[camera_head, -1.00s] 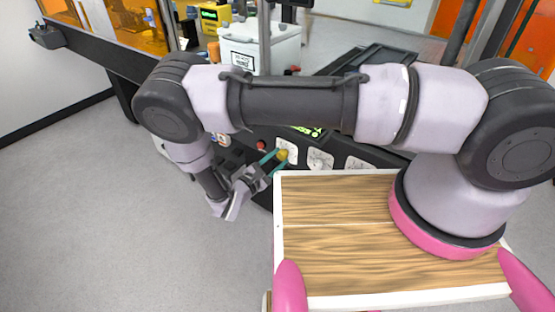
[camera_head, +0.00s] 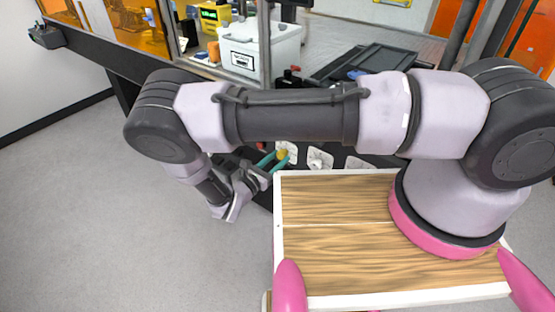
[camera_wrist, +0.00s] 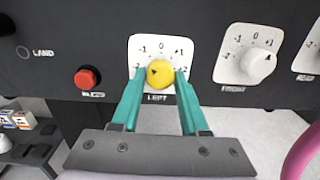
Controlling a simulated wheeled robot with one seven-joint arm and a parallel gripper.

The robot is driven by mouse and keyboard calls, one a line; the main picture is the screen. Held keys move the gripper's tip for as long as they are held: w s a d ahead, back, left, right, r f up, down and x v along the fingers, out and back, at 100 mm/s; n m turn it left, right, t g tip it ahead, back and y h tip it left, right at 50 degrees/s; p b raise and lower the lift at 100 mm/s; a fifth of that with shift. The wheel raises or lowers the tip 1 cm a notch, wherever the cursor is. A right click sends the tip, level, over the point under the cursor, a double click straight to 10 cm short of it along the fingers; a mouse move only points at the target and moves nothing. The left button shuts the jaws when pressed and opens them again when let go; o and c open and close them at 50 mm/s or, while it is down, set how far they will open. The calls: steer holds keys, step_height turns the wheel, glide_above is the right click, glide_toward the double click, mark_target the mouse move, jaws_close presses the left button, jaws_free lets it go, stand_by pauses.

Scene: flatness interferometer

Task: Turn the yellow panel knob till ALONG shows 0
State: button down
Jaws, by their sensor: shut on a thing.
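The yellow knob (camera_wrist: 160,74) sits on a white dial plate (camera_wrist: 143,47) marked from -1 to +1 and beyond, with LEFT printed below. Its dark pointer mark faces left, towards the -2 side. My gripper (camera_wrist: 160,79) has its teal fingers on either side of the knob, shut on it. In the head view, my gripper (camera_head: 275,162) reaches the yellow knob (camera_head: 282,154) at the panel's left part. The ALONG readout cannot be read in either view; my arm covers the panel above the knobs.
A red button (camera_wrist: 88,78) is left of the knob on the dark panel. A white knob (camera_wrist: 260,64) on its own dial is to the right, with another dial at the edge. A white box (camera_head: 260,50) stands behind my arm. Open grey floor lies left.

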stand_by(0.4)
steer(key=shift+c, duration=2.1)
jaws_free()
steer(key=shift+a, duration=0.1)
steer(key=v, duration=1)
steer(key=shift+s+a, duration=0.15)
steer(key=shift+s, duration=0.15)
steer(key=shift+s+a, duration=0.1)
